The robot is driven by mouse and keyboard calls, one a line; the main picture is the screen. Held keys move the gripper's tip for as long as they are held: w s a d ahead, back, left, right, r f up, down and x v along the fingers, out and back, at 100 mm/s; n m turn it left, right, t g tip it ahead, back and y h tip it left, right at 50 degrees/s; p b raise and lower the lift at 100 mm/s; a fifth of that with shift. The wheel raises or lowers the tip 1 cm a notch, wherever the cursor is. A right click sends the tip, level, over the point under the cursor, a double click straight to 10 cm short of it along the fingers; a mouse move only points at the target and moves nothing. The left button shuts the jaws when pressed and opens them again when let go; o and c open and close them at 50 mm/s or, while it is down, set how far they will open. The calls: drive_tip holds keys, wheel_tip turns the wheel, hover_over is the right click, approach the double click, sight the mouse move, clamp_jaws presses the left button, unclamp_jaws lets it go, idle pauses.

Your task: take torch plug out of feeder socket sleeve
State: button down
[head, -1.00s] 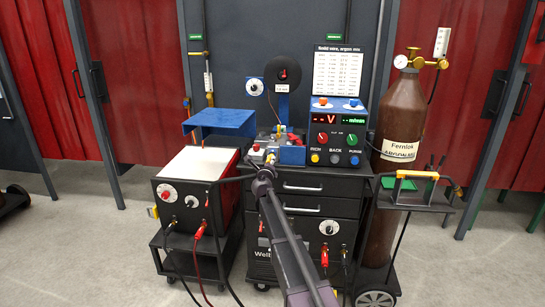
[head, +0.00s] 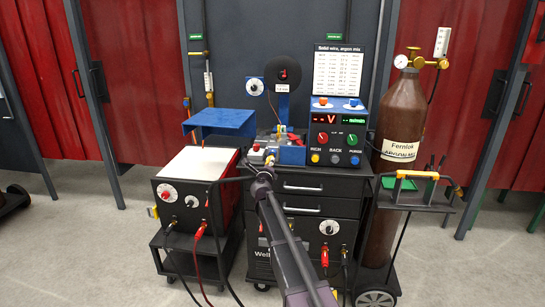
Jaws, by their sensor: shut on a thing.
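The wire feeder stands on top of the black drawer cabinet, with a blue block (head: 292,155) at its front and a small red-and-white fitting (head: 257,153) beside it on the left. My gripper (head: 269,162) is at the front left of the blue block, at the end of my arm, which rises from the bottom of the view. It is shut on the torch plug, which is too small and too covered to make out. The socket sleeve is also not clear. I cannot tell whether the plug is inside the sleeve or apart from it.
A control box with knobs (head: 338,137) stands right of the feeder. A red-and-white power source (head: 197,183) with cables is at the left, under a blue shelf (head: 219,121). A brown gas cylinder (head: 398,160) stands at the right. Drawers (head: 303,187) lie below the feeder.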

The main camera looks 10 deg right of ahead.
drive_tip(key=shift+v, duration=1.7)
drive_tip(key=shift+s+a, duration=0.1)
drive_tip(key=shift+s, duration=0.3)
drive_tip(key=c, duration=0.9)
unclamp_jaws()
clamp_jaws()
wheel_tip(320, 180, up, 13)
drive_tip(key=p, duration=1.3)
drive_tip(key=shift+s+f, duration=0.1)
drive_tip(key=shift+f, duration=0.05)
